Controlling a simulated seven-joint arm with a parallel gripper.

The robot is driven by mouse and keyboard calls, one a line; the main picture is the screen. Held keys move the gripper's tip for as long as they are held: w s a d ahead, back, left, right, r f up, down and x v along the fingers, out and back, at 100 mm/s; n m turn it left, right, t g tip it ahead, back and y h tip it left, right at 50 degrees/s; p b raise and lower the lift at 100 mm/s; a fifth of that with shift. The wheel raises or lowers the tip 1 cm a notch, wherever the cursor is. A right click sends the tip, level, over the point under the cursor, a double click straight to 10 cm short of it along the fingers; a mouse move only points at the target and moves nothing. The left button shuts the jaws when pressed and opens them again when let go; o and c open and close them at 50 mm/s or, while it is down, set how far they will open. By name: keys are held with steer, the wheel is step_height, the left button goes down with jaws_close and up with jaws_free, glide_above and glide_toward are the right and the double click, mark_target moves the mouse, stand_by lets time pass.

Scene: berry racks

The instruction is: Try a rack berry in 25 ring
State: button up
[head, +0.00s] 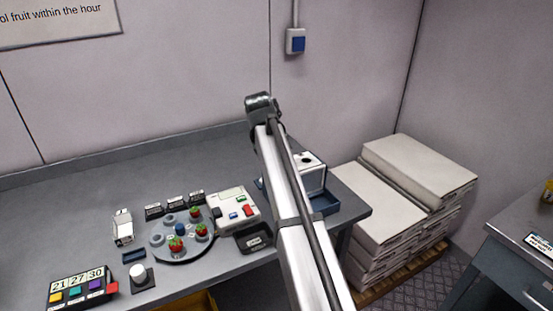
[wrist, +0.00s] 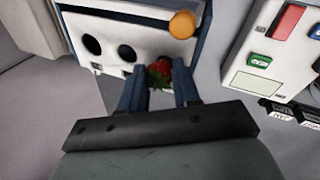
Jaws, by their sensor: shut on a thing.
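My gripper (wrist: 160,82) shows in the wrist view with its two dark blue fingers shut on a red berry (wrist: 158,72) with green leaves. The berry is close to the face of a white ring box (wrist: 145,25), near its lower right part; I cannot tell whether it touches or enters a hole. Two dark round holes (wrist: 92,45) (wrist: 127,53) show left of the berry. In the head view the arm hides the gripper and part of the white box (head: 312,182). Several red berries (head: 176,244) sit on a round grey rack (head: 163,254).
A white device with red and green buttons (head: 235,208) stands between rack and ring box; it also shows in the wrist view (wrist: 268,55). A blue tray (head: 325,204) lies by the box. A 21/27/30 button panel (head: 80,288) is at the front left. An orange disc (wrist: 182,25) is on the box.

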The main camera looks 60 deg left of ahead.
steer(key=shift+f, duration=0.15)
steer(key=o, duration=0.6)
steer(key=shift+d+f, duration=0.1)
steer(key=shift+o, duration=0.3)
steer(key=shift+s, duration=0.1)
steer(key=shift+s+d+f, duration=0.1)
steer(key=shift+f, duration=0.05)
steer(key=shift+r, duration=0.2)
steer(key=shift+w+a+r, duration=0.1)
steer(key=shift+r, duration=1.7)
steer(key=shift+w+a+r, duration=0.1)
steer(key=shift+r, duration=1.7)
